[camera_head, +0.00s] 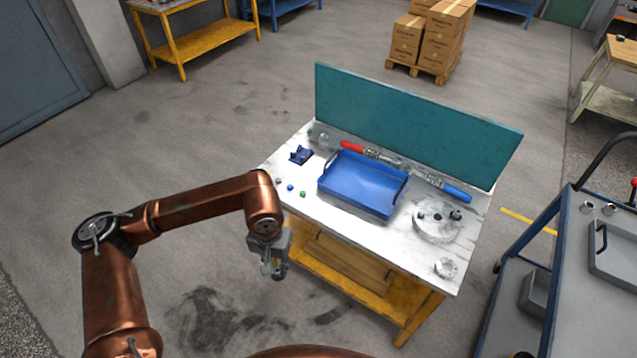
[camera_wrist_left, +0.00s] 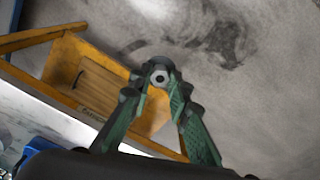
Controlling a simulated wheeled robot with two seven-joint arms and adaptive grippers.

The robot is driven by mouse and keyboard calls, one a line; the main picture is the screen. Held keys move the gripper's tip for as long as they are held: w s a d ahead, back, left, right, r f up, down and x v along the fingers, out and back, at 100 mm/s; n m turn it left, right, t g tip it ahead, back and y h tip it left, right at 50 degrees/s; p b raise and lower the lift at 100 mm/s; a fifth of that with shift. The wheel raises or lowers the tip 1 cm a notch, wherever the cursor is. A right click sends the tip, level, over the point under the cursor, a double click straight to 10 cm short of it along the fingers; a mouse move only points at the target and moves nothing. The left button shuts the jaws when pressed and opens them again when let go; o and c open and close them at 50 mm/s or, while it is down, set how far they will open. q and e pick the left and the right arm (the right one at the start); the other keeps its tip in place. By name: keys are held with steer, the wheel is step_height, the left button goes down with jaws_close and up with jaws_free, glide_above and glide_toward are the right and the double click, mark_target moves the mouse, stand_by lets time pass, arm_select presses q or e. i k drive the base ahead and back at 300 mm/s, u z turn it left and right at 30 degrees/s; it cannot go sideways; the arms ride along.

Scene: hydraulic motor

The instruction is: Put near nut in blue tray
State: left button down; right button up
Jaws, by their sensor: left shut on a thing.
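The blue tray (camera_head: 365,186) sits on the white tabletop (camera_head: 330,216) and looks empty. My left gripper (camera_head: 272,270) is off the table's front left edge, to the left of and lower in the picture than the tray. In the left wrist view its green fingers (camera_wrist_left: 160,80) are shut on a small grey nut (camera_wrist_left: 160,76), with the hole facing the camera. In the head view the nut is too small to make out at the fingertips. My right gripper is not in view.
Small grey, blue (camera_head: 290,187) and green (camera_head: 303,194) pieces lie left of the tray, near a dark blue bracket (camera_head: 301,155). Red-handled (camera_head: 352,147) and blue-handled (camera_head: 457,191) tools lie behind it. A round metal plate (camera_head: 436,224) and a ring (camera_head: 446,267) lie right. A teal panel (camera_head: 410,120) backs the table.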

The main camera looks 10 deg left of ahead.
mark_target(369, 188)
steer(key=u, duration=0.1)
steer(key=i, duration=1.35)
steer(key=z, duration=1.35)
